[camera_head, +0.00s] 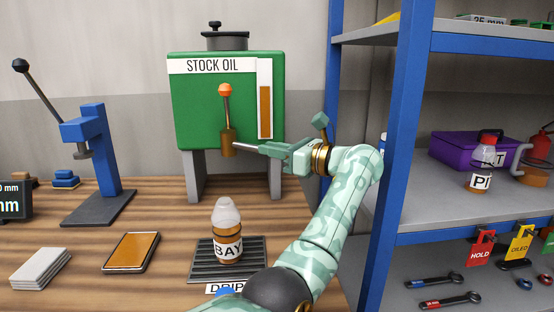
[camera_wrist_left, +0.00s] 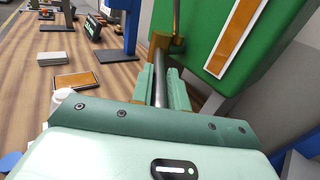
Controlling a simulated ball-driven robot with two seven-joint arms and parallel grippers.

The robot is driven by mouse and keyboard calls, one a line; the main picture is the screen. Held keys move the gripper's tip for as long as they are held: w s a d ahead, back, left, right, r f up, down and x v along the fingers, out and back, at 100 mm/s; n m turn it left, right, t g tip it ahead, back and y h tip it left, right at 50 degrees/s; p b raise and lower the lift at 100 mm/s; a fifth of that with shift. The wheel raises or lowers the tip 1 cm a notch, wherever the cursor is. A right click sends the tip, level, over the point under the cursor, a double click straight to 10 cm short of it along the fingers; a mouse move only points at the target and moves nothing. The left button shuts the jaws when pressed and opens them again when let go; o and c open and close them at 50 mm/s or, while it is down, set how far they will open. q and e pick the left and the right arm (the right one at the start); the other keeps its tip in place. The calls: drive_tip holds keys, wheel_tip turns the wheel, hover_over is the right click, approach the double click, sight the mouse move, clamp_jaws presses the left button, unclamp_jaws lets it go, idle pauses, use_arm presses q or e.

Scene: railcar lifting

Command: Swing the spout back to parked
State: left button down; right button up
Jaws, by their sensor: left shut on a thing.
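The green stock oil tank (camera_head: 190,110) stands on grey legs at the back of the bench. A brass valve (camera_head: 228,143) with an orange-knobbed lever (camera_head: 225,90) sits on its front. The steel spout (camera_head: 244,148) runs from the valve to the right. My left gripper (camera_head: 268,150) reaches in from the right and is shut on the spout. In the left wrist view the spout (camera_wrist_left: 160,88) lies between both fingers, with the brass valve (camera_wrist_left: 170,42) beyond them. The spout's far end is hidden by the gripper. My right gripper is not in view.
A BAY bottle (camera_head: 228,249) stands on the drip grate (camera_head: 204,262) below and left of my gripper. A blue press (camera_head: 95,150), an amber-topped tray (camera_head: 132,252) and grey plates (camera_head: 40,268) are on the left. A blue shelf post (camera_head: 396,150) stands close to my arm's right.

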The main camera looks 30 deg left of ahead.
use_arm(q)
drive_tip(key=shift+w+f, duration=0.1)
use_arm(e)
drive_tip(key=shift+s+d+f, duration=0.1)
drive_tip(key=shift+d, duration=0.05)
use_arm(q)
drive_tip(key=c, duration=1.4)
unclamp_jaws()
drive_tip(key=shift+o, duration=0.2)
drive_tip(key=shift+r, duration=0.3)
wheel_tip(320, 180, up, 3)
drive_tip(key=shift+r+p, duration=0.1)
drive_tip(key=shift+p, duration=0.2)
drive_tip(key=s+d+r+p, duration=0.6)
drive_tip(key=s+r, duration=0.3)
drive_tip(key=s, duration=0.3)
drive_tip(key=shift+s+d, duration=0.15)
drive_tip(key=shift+d, duration=0.1)
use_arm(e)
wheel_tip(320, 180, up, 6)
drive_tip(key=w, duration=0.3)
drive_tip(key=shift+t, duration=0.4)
